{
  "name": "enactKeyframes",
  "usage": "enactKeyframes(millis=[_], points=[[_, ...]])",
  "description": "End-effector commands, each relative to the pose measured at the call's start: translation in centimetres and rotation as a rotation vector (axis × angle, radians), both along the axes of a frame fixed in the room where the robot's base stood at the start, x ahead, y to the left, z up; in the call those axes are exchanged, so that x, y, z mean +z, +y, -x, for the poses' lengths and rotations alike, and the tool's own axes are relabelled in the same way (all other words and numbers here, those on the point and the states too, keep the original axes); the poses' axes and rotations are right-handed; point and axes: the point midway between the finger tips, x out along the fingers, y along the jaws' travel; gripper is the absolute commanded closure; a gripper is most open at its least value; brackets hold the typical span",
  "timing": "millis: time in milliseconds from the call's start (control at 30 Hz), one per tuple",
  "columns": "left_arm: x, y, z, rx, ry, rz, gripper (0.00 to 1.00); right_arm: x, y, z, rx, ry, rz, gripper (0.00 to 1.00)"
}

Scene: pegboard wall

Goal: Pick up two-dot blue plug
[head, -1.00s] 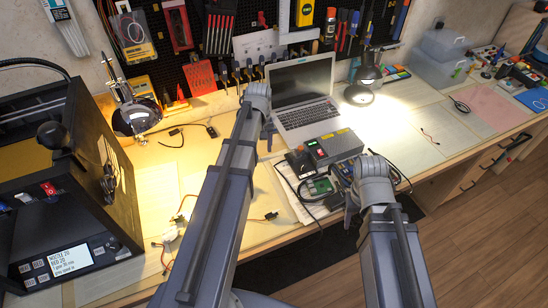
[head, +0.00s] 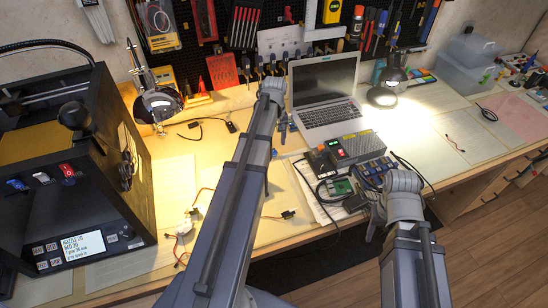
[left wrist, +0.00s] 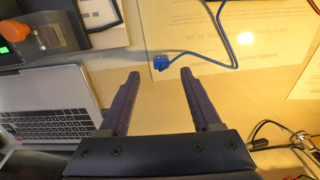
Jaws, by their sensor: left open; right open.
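In the left wrist view a small blue plug (left wrist: 160,62) on a blue cable lies at the edge of a printed sheet, just beyond my fingertips and between their lines. Its dots are too small to make out. My left gripper (left wrist: 160,73) is open and empty, and does not touch the plug. In the head view my left gripper (head: 283,127) is over the bench in front of the laptop, partly hidden by its own arm; I cannot make out the plug there. My right gripper (head: 373,222) is at the bench's front edge, mostly hidden by its wrist.
An open laptop (head: 325,92) stands behind my left gripper. A grey box (head: 345,148) and a green circuit board (head: 337,187) lie between the arms. A black printer (head: 75,175) fills the left. Loose wires (head: 190,215) lie at the front left. A lamp (head: 383,95) stands right.

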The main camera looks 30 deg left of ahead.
Motion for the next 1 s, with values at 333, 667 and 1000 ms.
enactKeyframes(millis=[333, 667, 1000], points=[[-4.0, 0.1, 0.2, 0.0, 0.0, 0.0, 0.35, -4.0, 0.0, 0.0, 0.0, 0.0, 0.0, 0.47], [-5.0, 0.1, 0.2, 0.0, 0.0, 0.0, 0.35, -5.0, 0.0, 0.0, 0.0, 0.0, 0.0, 0.47], [-5.0, 0.1, 0.2, 0.0, 0.0, 0.0, 0.63, -5.0, 0.0, 0.0, 0.0, 0.0, 0.0, 0.47]])
